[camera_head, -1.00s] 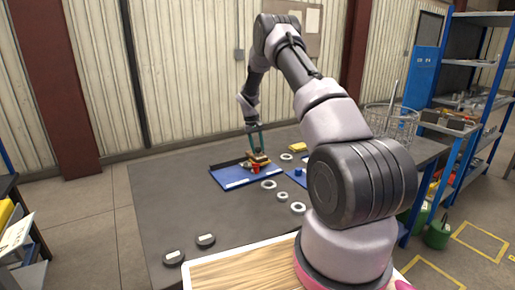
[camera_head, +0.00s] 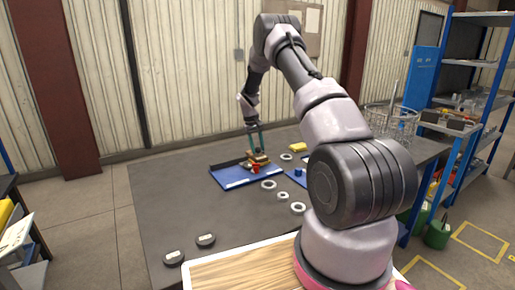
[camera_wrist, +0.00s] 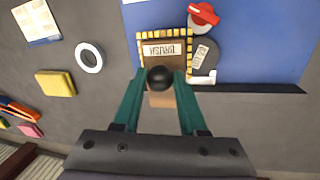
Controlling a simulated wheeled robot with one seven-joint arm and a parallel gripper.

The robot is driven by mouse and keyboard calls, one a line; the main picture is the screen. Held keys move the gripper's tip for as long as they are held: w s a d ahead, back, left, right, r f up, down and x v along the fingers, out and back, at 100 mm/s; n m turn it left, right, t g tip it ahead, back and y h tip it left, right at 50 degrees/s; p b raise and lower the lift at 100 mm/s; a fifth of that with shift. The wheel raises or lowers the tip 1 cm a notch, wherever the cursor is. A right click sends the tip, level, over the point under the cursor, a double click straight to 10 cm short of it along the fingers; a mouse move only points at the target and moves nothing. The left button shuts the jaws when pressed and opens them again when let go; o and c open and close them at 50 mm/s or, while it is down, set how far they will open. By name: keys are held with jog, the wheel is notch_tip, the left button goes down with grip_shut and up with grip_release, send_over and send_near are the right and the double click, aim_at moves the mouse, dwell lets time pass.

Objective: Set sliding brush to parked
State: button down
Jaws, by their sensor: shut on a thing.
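The sliding brush (camera_wrist: 160,98) shows in the wrist view as a light wooden block with a round black knob (camera_wrist: 159,77). It lies at the near end of a brown strip with a label (camera_wrist: 163,49), framed by yellow-and-black marks. My gripper (camera_wrist: 158,85) has its two teal fingers on either side of the knob and block, shut on the brush. In the head view my gripper (camera_head: 258,151) points down at the blue board (camera_head: 232,180) on the table. The brush's underside is hidden.
A black ledge (camera_wrist: 262,87) edges the board. A yellow block (camera_wrist: 56,83) and a white ring (camera_wrist: 89,57) lie left.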

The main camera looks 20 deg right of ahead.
jog(key=shift+a, duration=0.1)
jog(key=s+a, duration=0.1)
jog(key=a, duration=0.4)
jog(key=s+a, duration=0.1)
jog(key=a, duration=0.8)
jog(key=shift+s+a, duration=0.35)
jog(key=shift+s, duration=0.05)
jog(key=shift+c, duration=2.3)
grip_release()
notch_tip(320, 180, up, 11)
jog(key=a, duration=0.2)
jog(key=shift+f, duration=0.15)
